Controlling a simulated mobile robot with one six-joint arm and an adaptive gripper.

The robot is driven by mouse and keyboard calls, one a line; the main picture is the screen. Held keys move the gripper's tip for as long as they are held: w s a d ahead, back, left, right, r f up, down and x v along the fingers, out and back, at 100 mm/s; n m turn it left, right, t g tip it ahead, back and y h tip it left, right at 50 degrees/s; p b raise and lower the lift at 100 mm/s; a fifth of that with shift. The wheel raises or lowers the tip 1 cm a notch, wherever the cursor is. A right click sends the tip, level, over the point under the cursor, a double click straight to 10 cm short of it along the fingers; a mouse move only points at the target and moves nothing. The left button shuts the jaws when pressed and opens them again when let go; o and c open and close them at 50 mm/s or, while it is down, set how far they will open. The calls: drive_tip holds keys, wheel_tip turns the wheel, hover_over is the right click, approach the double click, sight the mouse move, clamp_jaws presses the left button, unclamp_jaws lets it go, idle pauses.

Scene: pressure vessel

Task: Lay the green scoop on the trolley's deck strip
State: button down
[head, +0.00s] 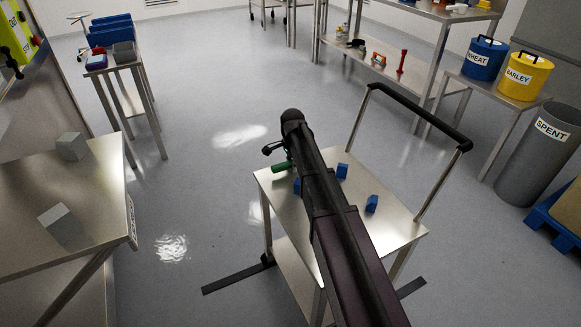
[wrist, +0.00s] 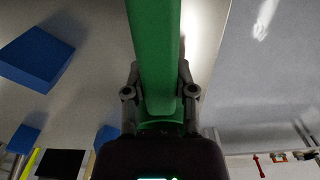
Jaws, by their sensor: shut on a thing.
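My gripper (head: 279,151) is at the far left corner of the trolley (head: 402,226), shut on the green scoop. The scoop (head: 282,167) shows in the head view as a small green piece beside my arm, over or near the deck's left edge. In the wrist view the green scoop (wrist: 155,50) runs up the picture between my two fingers (wrist: 160,95). Its far end is out of that view. I cannot tell whether it touches the deck. My arm hides the middle of the deck, and no separate strip marking shows.
Blue blocks stand on the deck: one (head: 342,171) at the back, one (head: 371,204) at the right and one (head: 297,186) beside my arm. The trolley's black handle (head: 420,112) rises at the back right. A steel table (head: 100,215) with grey blocks stands left, across clear floor.

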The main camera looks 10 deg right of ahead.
drive_tip(key=shift+f, duration=0.15)
drive_tip(key=shift+c, duration=2.2)
unclamp_jaws()
drive_tip(key=shift+r, duration=0.2)
wheel_tip(320, 180, up, 12)
drive_tip(key=p, duration=1.2)
drive_tip(key=shift+d, duration=0.1)
drive_tip(key=s+d+n, duration=0.2)
drive_tip(key=s+n, duration=0.5)
drive_tip(key=s, duration=0.5)
drive_tip(key=s+d+n, duration=0.2)
drive_tip(key=s+n, duration=0.5)
drive_tip(key=s, duration=0.6)
drive_tip(key=shift+d, duration=0.15)
